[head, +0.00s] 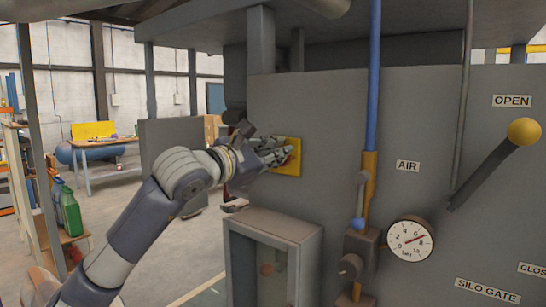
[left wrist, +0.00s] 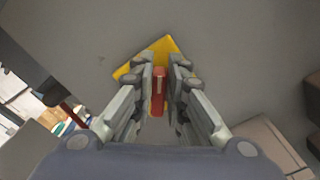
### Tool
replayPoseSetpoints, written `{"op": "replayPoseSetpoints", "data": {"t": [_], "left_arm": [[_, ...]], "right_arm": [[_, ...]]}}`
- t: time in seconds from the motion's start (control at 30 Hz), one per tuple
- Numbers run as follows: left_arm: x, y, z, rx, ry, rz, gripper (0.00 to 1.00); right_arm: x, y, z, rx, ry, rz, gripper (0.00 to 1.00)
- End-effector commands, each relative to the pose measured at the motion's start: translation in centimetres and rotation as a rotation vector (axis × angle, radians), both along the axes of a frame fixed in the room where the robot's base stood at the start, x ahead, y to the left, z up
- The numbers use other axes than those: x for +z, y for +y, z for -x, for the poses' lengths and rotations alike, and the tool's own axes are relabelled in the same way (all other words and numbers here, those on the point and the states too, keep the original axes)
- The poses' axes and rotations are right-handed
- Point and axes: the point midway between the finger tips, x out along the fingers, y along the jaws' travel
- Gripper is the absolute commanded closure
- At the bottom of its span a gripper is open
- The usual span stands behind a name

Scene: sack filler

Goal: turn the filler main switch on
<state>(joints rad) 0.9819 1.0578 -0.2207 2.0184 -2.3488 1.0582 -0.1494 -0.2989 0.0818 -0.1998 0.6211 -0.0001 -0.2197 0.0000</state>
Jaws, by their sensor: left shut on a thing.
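The main switch is a red handle (left wrist: 159,92) with a pale mark, on a yellow square plate (head: 296,168) on the grey filler panel. In the left wrist view the plate (left wrist: 133,68) looks tilted, and the red handle stands between my fingers. My left gripper (head: 286,154) is at the plate in the head view, its fingers covering most of the switch. Only a little red shows past the fingers in the head view. My right gripper is in neither view.
A grey box with a window (head: 271,255) juts out below the switch. To the right are a blue pipe (head: 374,80), a round gauge (head: 410,240) and a lever with a yellow knob (head: 523,132). A green bottle (head: 70,212) stands on a shelf at left.

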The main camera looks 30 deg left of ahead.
Motion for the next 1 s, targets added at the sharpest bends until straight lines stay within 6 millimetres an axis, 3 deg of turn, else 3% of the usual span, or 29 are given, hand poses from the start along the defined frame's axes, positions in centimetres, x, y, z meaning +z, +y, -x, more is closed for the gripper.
{"op": "replayPoseSetpoints", "data": {"t": [0.6, 1.0], "left_arm": [[-1.4, -0.9, 0.1, -0.002, -0.045, -0.574, 1.0], [-2.0, -1.0, 0.1, -0.003, -0.063, -0.831, 1.0]], "right_arm": [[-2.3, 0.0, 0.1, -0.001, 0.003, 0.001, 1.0], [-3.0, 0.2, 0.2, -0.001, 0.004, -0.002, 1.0]]}}
